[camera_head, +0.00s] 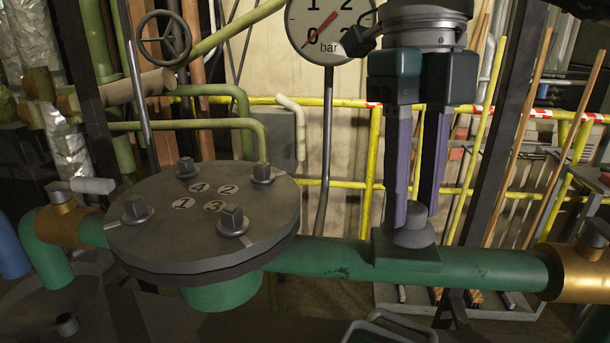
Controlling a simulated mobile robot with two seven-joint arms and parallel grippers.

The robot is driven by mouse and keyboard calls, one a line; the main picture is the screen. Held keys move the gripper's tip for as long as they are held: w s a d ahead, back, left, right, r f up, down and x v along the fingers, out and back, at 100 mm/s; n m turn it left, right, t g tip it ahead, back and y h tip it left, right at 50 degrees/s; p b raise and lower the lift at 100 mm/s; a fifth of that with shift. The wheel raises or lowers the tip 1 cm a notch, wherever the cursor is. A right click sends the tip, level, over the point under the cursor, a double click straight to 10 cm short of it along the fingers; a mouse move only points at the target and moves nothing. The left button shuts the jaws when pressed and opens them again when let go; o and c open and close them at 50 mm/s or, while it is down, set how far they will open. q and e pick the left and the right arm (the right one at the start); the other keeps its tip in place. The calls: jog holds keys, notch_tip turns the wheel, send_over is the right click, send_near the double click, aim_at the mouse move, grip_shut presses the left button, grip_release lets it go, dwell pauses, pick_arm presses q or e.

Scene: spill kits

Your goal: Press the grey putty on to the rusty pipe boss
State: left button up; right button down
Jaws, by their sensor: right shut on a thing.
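My right gripper (415,214) comes down from above with its two purple fingers pointing at the green pipe. It is shut on the grey putty (412,236), a rounded lump at the fingertips. The putty sits low, over the square green boss (405,259) on top of the pipe, and appears to touch it. No rust shows on the visible faces of the boss; its top is partly hidden by the putty and fingers. My left gripper is not in view.
The green pipe (315,256) runs from a round grey flange cover (206,239) with numbered tags and bolts to a brass valve (584,270) at right. A pressure gauge (329,25) stands behind, left of my right arm. Yellow rails (371,165) are behind.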

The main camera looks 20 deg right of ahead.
aim_at(411, 205)
jog(key=shift+f+b, duration=0.3)
jog(key=shift+f, duration=0.2)
dwell(0.8)
jog(key=shift+f, duration=0.25)
dwell(0.6)
jog(key=shift+d+f, duration=0.1)
jog(key=shift+f, duration=0.05)
dwell(0.8)
jog(key=c, duration=0.6)
grip_release()
jog(key=shift+o, duration=0.5)
jog(key=shift+r+p, duration=2.15)
jog(key=shift+r, duration=1.05)
